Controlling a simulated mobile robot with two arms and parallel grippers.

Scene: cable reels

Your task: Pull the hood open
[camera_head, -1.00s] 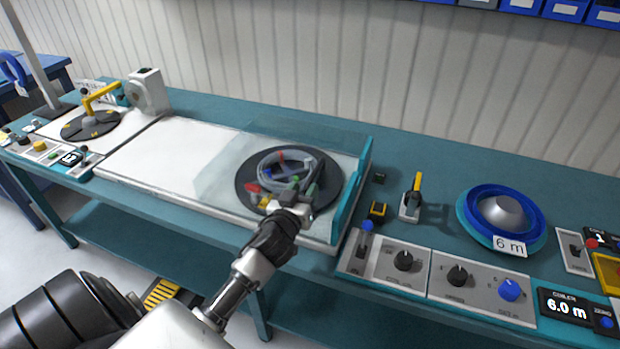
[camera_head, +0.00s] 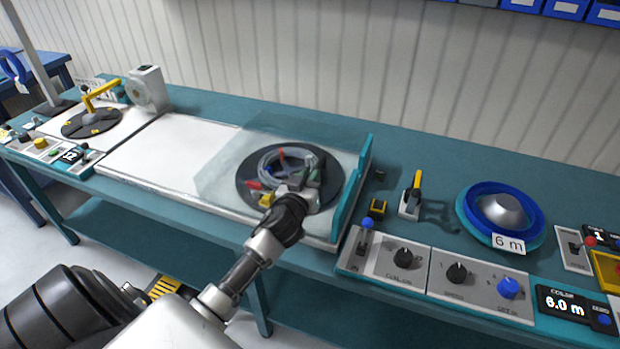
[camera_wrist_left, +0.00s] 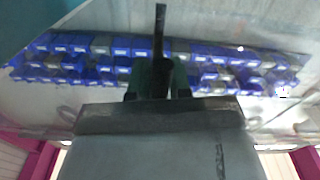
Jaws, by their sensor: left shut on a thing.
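The hood (camera_head: 225,175) is a clear, see-through cover over the dark round plate (camera_head: 247,190) that carries a grey coil of cable (camera_head: 268,158). Its outline is faint, and I cannot tell its exact tilt. My left gripper (camera_head: 297,190) is at the hood's front, over the near side of the plate. In the left wrist view, a dark bar (camera_wrist_left: 160,45) stands between the fingers of my left gripper (camera_wrist_left: 161,72), which is shut on it. It looks like part of the hood, but its join is hidden. My right gripper is not in view.
A teal upright panel (camera_head: 352,190) borders the plate on the right. Beyond it are a yellow-handled lever (camera_head: 415,195), a blue reel (camera_head: 474,215) and a knob panel (camera_head: 430,272). White bench top (camera_head: 160,155) lies clear to the left. Blue bins (camera_head: 565,8) hang above.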

